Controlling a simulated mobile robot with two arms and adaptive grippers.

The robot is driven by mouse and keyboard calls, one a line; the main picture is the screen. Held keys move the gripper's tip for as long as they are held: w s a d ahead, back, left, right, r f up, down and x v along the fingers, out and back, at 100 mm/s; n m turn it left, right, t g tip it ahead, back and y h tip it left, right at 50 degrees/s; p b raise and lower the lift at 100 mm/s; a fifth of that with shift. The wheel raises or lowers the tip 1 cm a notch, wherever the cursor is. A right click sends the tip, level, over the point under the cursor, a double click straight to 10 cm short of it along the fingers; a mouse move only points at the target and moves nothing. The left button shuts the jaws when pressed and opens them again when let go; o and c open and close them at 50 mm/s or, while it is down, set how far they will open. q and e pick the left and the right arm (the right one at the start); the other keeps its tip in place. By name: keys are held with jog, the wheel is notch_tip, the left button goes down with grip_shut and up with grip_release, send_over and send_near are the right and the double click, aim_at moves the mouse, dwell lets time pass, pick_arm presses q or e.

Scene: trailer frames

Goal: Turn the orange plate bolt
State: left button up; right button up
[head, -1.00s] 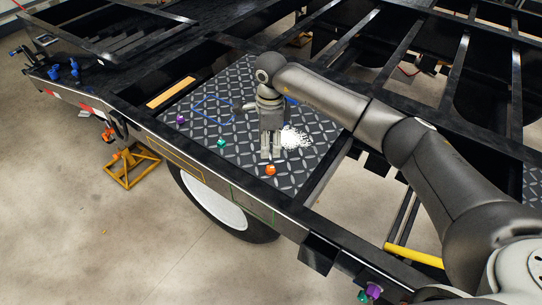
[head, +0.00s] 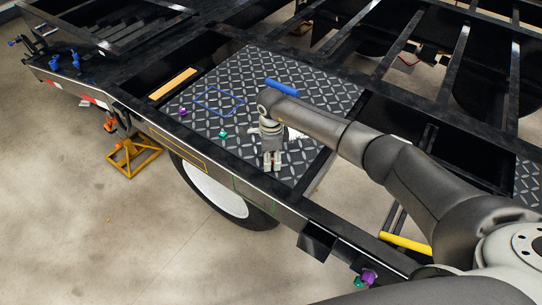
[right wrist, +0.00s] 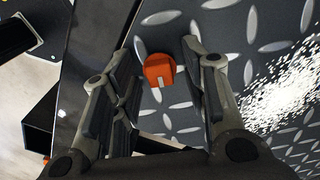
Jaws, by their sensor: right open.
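The orange plate bolt (right wrist: 159,71) stands on the dark diamond-tread plate (right wrist: 185,121) in the right wrist view. A small pale mark shows on its side. My right gripper (head: 272,163) points down over the front part of the plate in the head view and hides the bolt there. In the right wrist view its fingers are spread on either side of the bolt, with a gap on both sides. Nothing is held. My left gripper is not in view.
A teal bolt (head: 223,133) and a purple bolt (head: 183,111) stand on the plate to the left. A blue bar (head: 281,87) lies behind my wrist. A white scatter (right wrist: 287,95) lies right of the gripper. The frame rail (head: 205,157) borders the plate's front.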

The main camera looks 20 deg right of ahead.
grip_shut()
